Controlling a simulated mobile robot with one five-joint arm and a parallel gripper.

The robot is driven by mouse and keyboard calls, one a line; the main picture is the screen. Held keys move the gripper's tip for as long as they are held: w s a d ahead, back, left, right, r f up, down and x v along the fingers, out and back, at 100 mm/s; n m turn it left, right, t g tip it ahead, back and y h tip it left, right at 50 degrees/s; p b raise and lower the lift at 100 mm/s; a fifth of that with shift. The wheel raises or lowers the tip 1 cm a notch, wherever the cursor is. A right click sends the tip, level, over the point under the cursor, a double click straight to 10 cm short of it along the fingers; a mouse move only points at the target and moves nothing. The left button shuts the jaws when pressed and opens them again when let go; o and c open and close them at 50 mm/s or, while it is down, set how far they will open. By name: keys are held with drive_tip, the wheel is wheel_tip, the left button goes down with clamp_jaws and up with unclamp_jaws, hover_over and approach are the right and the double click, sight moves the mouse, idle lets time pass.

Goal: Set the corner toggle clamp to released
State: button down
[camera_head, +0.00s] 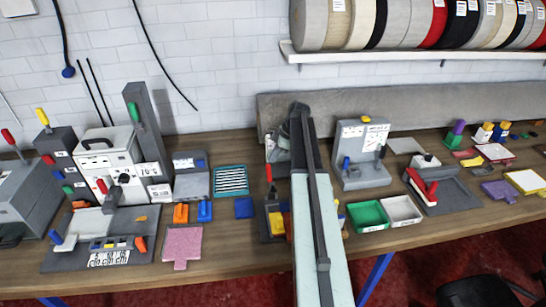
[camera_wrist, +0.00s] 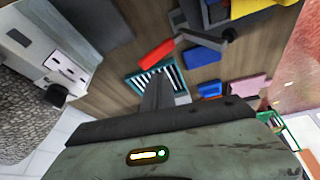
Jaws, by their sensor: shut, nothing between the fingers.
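A red-handled lever (camera_head: 269,173) stands roughly upright on a dark station just left of my arm in the head view. It looks like the corner toggle clamp, but I cannot be sure, as other red-handled devices are in view. Its lower part is partly hidden by my arm. In the wrist view a red handle (camera_wrist: 157,53) joined to dark parts appears beyond the fingers, probably the same lever. My gripper (camera_wrist: 158,88) is shut and empty, apart from the handle. In the head view its fingertips cannot be made out at the arm's far end.
A teal striped panel (camera_head: 231,179) and a blue pad (camera_head: 244,207) lie left of the lever. A grey upright fixture (camera_head: 350,165) and green bin (camera_head: 368,216) stand right of my arm. Another red-handled device (camera_head: 425,187) is farther right.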

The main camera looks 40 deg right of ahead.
drive_tip(key=w+d+r+p, duration=0.2)
drive_tip(key=d+r+p, duration=0.2)
drive_tip(key=r+p, duration=0.1)
drive_tip(key=shift+w+d+r, duration=0.2)
drive_tip(key=shift+d+r, duration=0.1)
drive_tip(key=shift+r, duration=0.35)
drive_tip(key=shift+w, duration=0.1)
